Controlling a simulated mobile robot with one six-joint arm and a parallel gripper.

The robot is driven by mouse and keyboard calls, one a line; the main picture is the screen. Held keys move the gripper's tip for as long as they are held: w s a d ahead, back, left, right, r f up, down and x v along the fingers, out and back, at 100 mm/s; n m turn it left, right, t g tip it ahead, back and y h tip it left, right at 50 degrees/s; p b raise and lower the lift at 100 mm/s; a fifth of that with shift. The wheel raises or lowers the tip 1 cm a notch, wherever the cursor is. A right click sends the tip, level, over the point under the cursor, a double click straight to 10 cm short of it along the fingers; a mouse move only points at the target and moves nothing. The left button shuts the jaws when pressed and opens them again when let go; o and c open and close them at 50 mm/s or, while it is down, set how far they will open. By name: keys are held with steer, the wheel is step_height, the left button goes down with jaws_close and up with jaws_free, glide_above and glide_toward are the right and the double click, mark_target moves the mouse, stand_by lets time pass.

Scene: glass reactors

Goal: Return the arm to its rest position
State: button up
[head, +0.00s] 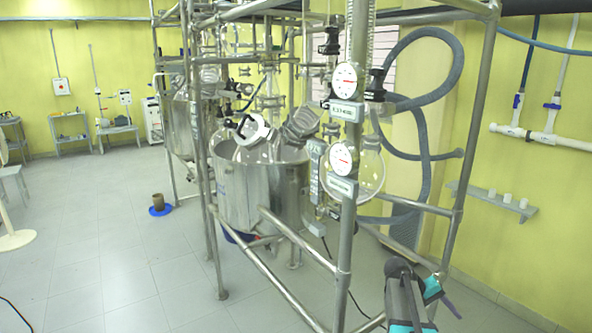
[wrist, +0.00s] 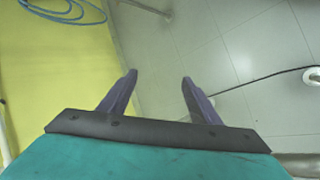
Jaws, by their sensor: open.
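My gripper (wrist: 157,82) shows in the wrist view with its two purple fingers apart and nothing between them. Beyond the fingers is grey tiled floor, with the yellow wall at left. In the head view part of my arm (head: 402,295), dark grey and teal, stands at the lower right, in front of the reactor frame's right side.
A steel pipe frame (head: 283,232) holds a metal reactor vessel (head: 237,190), glassware and a pressure gauge (head: 346,80). A wall shelf (head: 480,200) with small white cups is at right. A blue hose (wrist: 62,10) and a dark cable (wrist: 262,78) show in the wrist view. Open floor lies at left.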

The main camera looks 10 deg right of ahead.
steer(key=s+a+f+n+y+b, duration=0.15)
steer(key=s+a+f, duration=0.35)
steer(key=a+f, duration=0.75)
steer(key=s+a+f+n+y+b, duration=0.1)
steer(key=s+a+f+y+b, duration=0.3)
steer(key=a+f, duration=0.9)
steer(key=s+a+f+g+y+b, duration=0.1)
steer(key=s+a+f+b, duration=0.1)
steer(key=s+a+f, duration=0.5)
steer(key=s+a+f+g+y+b, duration=0.1)
steer(key=s+a+f+y, duration=0.1)
steer(key=s+a+f, duration=0.6)
steer(key=s+f, duration=0.3)
steer(key=s, duration=0.3)
steer(key=shift+s+f+g+b, duration=0.2)
steer(key=shift+f+g+b, duration=0.1)
steer(key=shift+f+b, duration=0.1)
